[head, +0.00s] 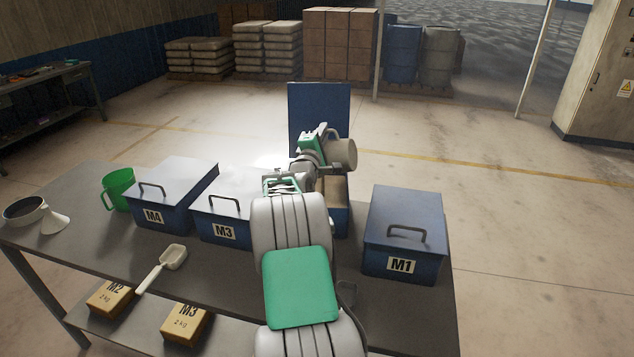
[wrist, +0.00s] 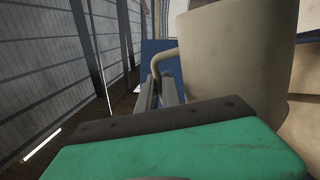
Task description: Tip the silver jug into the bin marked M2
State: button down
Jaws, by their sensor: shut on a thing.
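The silver jug (head: 343,153), dull grey-beige in this light, is held in the air over an open bin (head: 341,218) between M3 and M1. It looks tipped well over to the right in the head view. My gripper (head: 325,143) is shut on its handle; the jug's body (wrist: 235,60) and handle (wrist: 162,55) also show in the wrist view. The open bin's blue lid (head: 318,112) stands upright behind the jug. My arm hides the bin's front, so no label is readable. I cannot see into the jug or any stream from it.
Shut bins M4 (head: 172,195), M3 (head: 228,206) and M1 (head: 404,238) stand on the grey table (head: 110,245). A green jug (head: 118,188), white funnel (head: 54,222), sieve (head: 24,209) and scoop (head: 165,265) lie to the left. Boxes marked M2 (head: 110,298) and M3 (head: 185,324) sit lower.

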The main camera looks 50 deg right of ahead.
jog(key=shift+w+a+r+n+t+p, duration=0.15)
jog(key=shift+w+a+n+p, duration=0.1)
jog(key=shift+w+n, duration=0.3)
jog(key=shift+w+a+f+n+t+p, duration=0.1)
jog(key=shift+w+a+n+t+p, duration=0.1)
jog(key=shift+w+n, duration=0.3)
dwell(0.5)
jog(key=shift+w+a+f+n+y+p, duration=0.2)
jog(key=shift+w+n+p, duration=0.1)
jog(key=shift+w+n, duration=0.4)
jog(key=shift+w+a+f+n+y+p, duration=0.2)
jog(key=shift+w+n, duration=0.25)
jog(key=shift+w, duration=0.3)
dwell(0.4)
